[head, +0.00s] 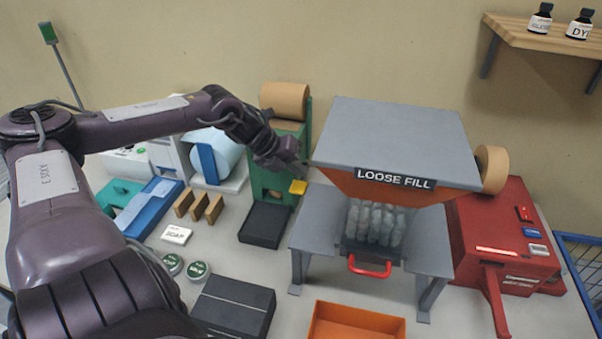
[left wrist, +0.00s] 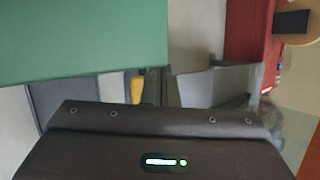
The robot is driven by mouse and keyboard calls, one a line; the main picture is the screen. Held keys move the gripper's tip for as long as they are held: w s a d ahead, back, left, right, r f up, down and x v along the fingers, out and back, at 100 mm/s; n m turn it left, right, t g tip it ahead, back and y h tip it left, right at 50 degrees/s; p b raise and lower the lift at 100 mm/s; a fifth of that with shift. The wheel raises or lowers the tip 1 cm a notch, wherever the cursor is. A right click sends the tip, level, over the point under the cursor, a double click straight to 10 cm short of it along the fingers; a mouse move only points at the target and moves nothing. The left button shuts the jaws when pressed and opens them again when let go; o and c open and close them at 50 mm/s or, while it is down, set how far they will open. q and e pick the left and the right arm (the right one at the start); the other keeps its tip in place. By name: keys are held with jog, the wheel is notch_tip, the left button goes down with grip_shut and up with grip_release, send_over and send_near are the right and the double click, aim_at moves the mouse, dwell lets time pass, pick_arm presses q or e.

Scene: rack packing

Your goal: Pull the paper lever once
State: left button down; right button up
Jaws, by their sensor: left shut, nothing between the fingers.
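The green paper dispenser (head: 272,150) stands at the back with a brown paper roll (head: 284,100) on top. Its yellow lever (head: 298,187) sticks out at the front right. My left gripper (head: 300,166) is shut and empty, just above the yellow lever and in front of the dispenser's upper part. I cannot tell whether it touches anything. In the left wrist view the dispenser's green side (left wrist: 85,40) fills the upper left, and part of the yellow lever (left wrist: 137,88) shows beyond the gripper's dark body. My right gripper is not in view.
The grey loose fill hopper (head: 395,140) stands close on the right, with a red handle (head: 369,268). A black tray (head: 264,224) lies below the dispenser. A blue-white roll (head: 215,155) is on the left. A red machine (head: 505,235) is far right.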

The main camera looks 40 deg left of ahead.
pick_arm(q)
jog(key=shift+s+d+f+b, duration=0.1)
jog(key=shift+f+b, duration=0.05)
jog(key=shift+f, duration=0.35)
jog(key=shift+s+d+f+b, duration=0.1)
jog(key=shift+f+b, duration=0.05)
jog(key=shift+f, duration=0.3)
dwell(1.2)
jog(key=shift+a, duration=0.1)
jog(key=shift+w+a+r+p, duration=0.1)
jog(key=shift+r+p, duration=0.05)
jog(key=shift+r, duration=0.45)
jog(key=shift+w+r+p, duration=0.1)
jog(key=shift+r+p, duration=0.05)
jog(key=shift+r, duration=0.45)
jog(key=r, duration=0.3)
jog(key=w+r, duration=0.1)
jog(key=r, duration=0.1)
jog(key=shift+a, duration=0.2)
jog(key=shift+s+f, duration=0.1)
dwell(0.4)
